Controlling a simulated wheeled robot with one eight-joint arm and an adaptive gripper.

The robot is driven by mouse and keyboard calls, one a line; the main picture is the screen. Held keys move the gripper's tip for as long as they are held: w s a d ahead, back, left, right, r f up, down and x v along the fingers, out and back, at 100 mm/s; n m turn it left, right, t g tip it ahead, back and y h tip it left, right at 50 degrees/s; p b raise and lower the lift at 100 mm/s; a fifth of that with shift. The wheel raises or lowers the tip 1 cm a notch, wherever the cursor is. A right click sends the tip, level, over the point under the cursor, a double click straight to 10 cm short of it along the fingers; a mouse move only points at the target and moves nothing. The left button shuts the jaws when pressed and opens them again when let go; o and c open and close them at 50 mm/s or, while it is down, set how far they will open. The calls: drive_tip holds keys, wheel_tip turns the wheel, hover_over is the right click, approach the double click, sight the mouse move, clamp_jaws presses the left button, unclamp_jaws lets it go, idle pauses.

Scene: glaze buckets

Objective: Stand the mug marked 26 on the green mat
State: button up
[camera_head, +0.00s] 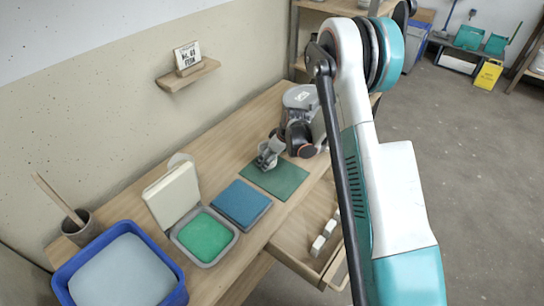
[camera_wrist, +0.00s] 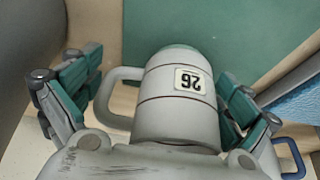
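The mug marked 26 (camera_wrist: 176,112) is pale grey with thin dark bands and a white label, which reads upside down in the wrist view. Its handle points left. My gripper (camera_wrist: 160,100) has a green-and-grey finger on each side of the mug, the left one close to the handle and the right one close to the wall. Whether they press on it is unclear. The green mat (camera_wrist: 260,35) lies behind the mug's far end. In the head view my gripper (camera_head: 268,158) is low at the left edge of the green mat (camera_head: 284,181). Contact between mug and mat cannot be judged.
A blue mat or tray (camera_head: 241,203) lies beside the green mat. A tray with green glaze (camera_head: 204,237) and its propped lid (camera_head: 172,194) come nearer, then a blue tub (camera_head: 122,270) and a brush pot (camera_head: 82,228). An open drawer (camera_head: 296,240) juts out at the front.

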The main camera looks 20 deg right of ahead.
idle(0.3)
drive_tip(key=s+r+m+p, duration=0.1)
drive_tip(key=s+r, duration=0.5)
drive_tip(key=r, duration=0.5)
drive_tip(key=s+r+m+t+h+p, duration=0.15)
drive_tip(key=s+r, duration=0.35)
drive_tip(key=r, duration=0.5)
drive_tip(key=s+r+m+p, duration=0.1)
drive_tip(key=s+r+p, duration=0.1)
drive_tip(key=s+r, duration=0.65)
drive_tip(key=s+a+r+m+t, duration=0.1)
drive_tip(key=s+r+m, duration=0.1)
drive_tip(key=s, duration=0.6)
drive_tip(key=s+a+r+m+t+h, duration=0.1)
drive_tip(key=s+r, duration=0.4)
drive_tip(key=s, duration=0.4)
drive_tip(key=shift+m, duration=0.35)
